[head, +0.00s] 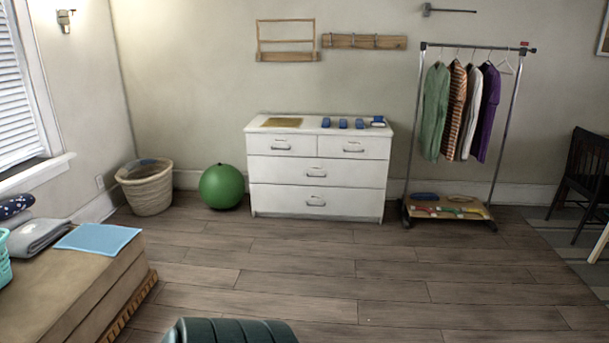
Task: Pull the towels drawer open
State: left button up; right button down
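A white dresser (272,190) stands against the back wall in the head view. It has two small drawers side by side at the top, the left one (281,144) and the right one (353,148), above a wide middle drawer (300,172) and a wide bottom drawer (345,203). Each drawer has a metal handle, and all the drawers look shut. I cannot read any label that tells which is the towels drawer. Neither of my grippers is in view.
Wood floor (330,265) lies clear before the dresser. A green ball (222,187) and wicker basket (147,190) stand left of it, a clothes rack (502,140) right. A bed-like bench (70,280) with folded cloths fills the left front. A dark green rounded thing (230,331) is at the bottom edge.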

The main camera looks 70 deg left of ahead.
aim_at(299, 170)
jog(key=u, duration=2.3)
jog(key=i+j, duration=0.55)
jog(key=j, duration=0.25)
jog(key=i+j, duration=0.15)
jog(key=i, duration=0.3)
jog(key=i+j+z, duration=0.1)
jog(key=i, duration=0.35)
jog(key=i+j, duration=0.2)
jog(key=i, duration=0.2)
jog(key=i+j+z, duration=0.1)
jog(key=i+z, duration=0.3)
jog(key=i, duration=1.05)
jog(key=i+z, duration=0.3)
jog(key=i, duration=0.9)
jog(key=i+l+u, duration=0.35)
jog(key=i, duration=0.25)
jog(key=i+l+u, duration=0.35)
jog(key=i+l, duration=0.1)
jog(key=i, duration=0.1)
